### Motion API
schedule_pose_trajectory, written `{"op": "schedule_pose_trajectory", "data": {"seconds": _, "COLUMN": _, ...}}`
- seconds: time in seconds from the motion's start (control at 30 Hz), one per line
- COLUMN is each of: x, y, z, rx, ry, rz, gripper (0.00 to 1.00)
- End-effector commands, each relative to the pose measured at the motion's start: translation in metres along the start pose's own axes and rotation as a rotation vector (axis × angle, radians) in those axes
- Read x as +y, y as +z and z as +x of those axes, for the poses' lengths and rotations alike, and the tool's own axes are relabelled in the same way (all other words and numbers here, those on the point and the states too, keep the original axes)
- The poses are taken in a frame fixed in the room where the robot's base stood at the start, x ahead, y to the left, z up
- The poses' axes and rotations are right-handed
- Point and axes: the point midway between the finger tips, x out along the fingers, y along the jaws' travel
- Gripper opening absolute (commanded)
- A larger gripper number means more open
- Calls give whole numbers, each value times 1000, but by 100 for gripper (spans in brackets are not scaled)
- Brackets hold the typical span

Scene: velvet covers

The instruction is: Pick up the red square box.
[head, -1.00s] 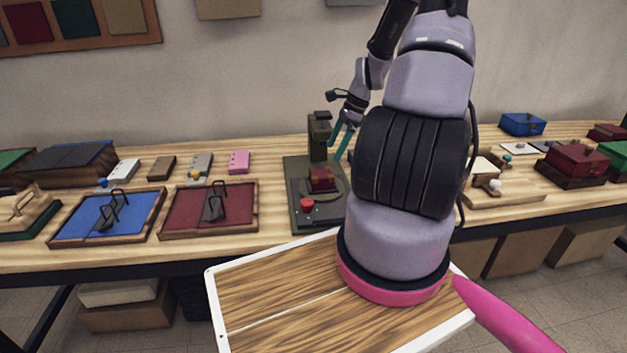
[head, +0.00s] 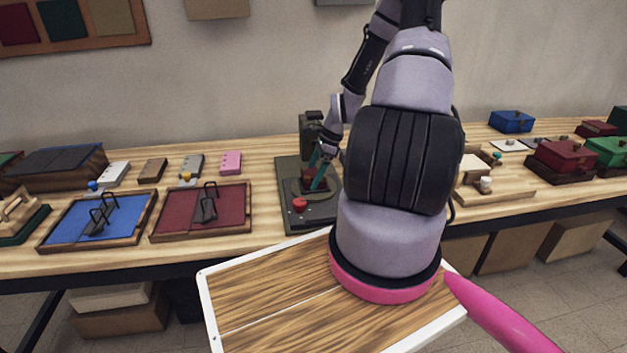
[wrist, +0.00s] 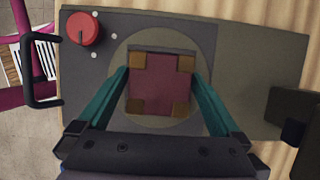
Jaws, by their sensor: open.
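The red square box (wrist: 156,84) has tan corner pieces and sits on the round plate (wrist: 119,55) of a dark machine (wrist: 245,60). My gripper (wrist: 165,75) is open, with one teal finger on the left side of the box and one on the right. I cannot tell whether the fingers touch it. In the head view the box (head: 309,174) is partly hidden behind my gripper (head: 319,178), which reaches down to it from above.
The machine has a red knob (wrist: 83,29) at one corner and an upright post (head: 312,128) at the back. A maroon tray (head: 180,222) and a blue tray (head: 75,220) lie to its left. A wooden board (head: 498,190) lies to the right.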

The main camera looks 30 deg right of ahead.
Motion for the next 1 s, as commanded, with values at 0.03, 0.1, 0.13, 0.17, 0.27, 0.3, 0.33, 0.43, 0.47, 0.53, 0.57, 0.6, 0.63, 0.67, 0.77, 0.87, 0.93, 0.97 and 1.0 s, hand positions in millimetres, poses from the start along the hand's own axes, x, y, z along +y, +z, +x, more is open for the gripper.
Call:
{"op": "schedule_pose_trajectory", "data": {"seconds": 0.03, "x": 0, "y": 0, "z": 0, "rx": 0, "ry": 0, "rz": 0, "gripper": 100}}
{"op": "schedule_pose_trajectory", "data": {"seconds": 0.1, "x": 0, "y": 0, "z": 0, "rx": 0, "ry": 0, "rz": 0, "gripper": 96}}
{"op": "schedule_pose_trajectory", "data": {"seconds": 0.13, "x": 0, "y": 0, "z": 0, "rx": 0, "ry": 0, "rz": 0, "gripper": 85}}
{"op": "schedule_pose_trajectory", "data": {"seconds": 0.17, "x": 0, "y": 0, "z": 0, "rx": 0, "ry": 0, "rz": 0, "gripper": 73}}
{"op": "schedule_pose_trajectory", "data": {"seconds": 0.27, "x": 0, "y": 0, "z": -1, "rx": 0, "ry": 0, "rz": 0, "gripper": 35}}
{"op": "schedule_pose_trajectory", "data": {"seconds": 0.3, "x": 0, "y": 0, "z": -1, "rx": 0, "ry": 0, "rz": 0, "gripper": 23}}
{"op": "schedule_pose_trajectory", "data": {"seconds": 0.33, "x": 0, "y": 0, "z": -1, "rx": 0, "ry": 0, "rz": 0, "gripper": 23}}
{"op": "schedule_pose_trajectory", "data": {"seconds": 0.43, "x": 0, "y": 0, "z": -1, "rx": 0, "ry": 0, "rz": 0, "gripper": 23}}
{"op": "schedule_pose_trajectory", "data": {"seconds": 0.47, "x": 0, "y": 0, "z": -1, "rx": 0, "ry": 0, "rz": 0, "gripper": 23}}
{"op": "schedule_pose_trajectory", "data": {"seconds": 0.53, "x": 0, "y": 0, "z": -1, "rx": 0, "ry": 0, "rz": 0, "gripper": 23}}
{"op": "schedule_pose_trajectory", "data": {"seconds": 0.57, "x": 0, "y": 0, "z": -2, "rx": 1, "ry": 0, "rz": -1, "gripper": 23}}
{"op": "schedule_pose_trajectory", "data": {"seconds": 0.6, "x": 0, "y": 1, "z": -4, "rx": 1, "ry": -1, "rz": -1, "gripper": 23}}
{"op": "schedule_pose_trajectory", "data": {"seconds": 0.63, "x": 0, "y": 2, "z": -6, "rx": 1, "ry": -1, "rz": -1, "gripper": 23}}
{"op": "schedule_pose_trajectory", "data": {"seconds": 0.67, "x": -1, "y": 2, "z": -8, "rx": 1, "ry": -1, "rz": -1, "gripper": 23}}
{"op": "schedule_pose_trajectory", "data": {"seconds": 0.77, "x": -1, "y": 7, "z": -19, "rx": 2, "ry": -3, "rz": -1, "gripper": 23}}
{"op": "schedule_pose_trajectory", "data": {"seconds": 0.87, "x": -1, "y": 13, "z": -35, "rx": 3, "ry": -4, "rz": -2, "gripper": 23}}
{"op": "schedule_pose_trajectory", "data": {"seconds": 0.93, "x": -1, "y": 19, "z": -48, "rx": 3, "ry": -5, "rz": -1, "gripper": 23}}
{"op": "schedule_pose_trajectory", "data": {"seconds": 0.97, "x": -1, "y": 21, "z": -54, "rx": 3, "ry": -4, "rz": -1, "gripper": 23}}
{"op": "schedule_pose_trajectory", "data": {"seconds": 1.0, "x": -1, "y": 24, "z": -61, "rx": 4, "ry": -4, "rz": -3, "gripper": 23}}
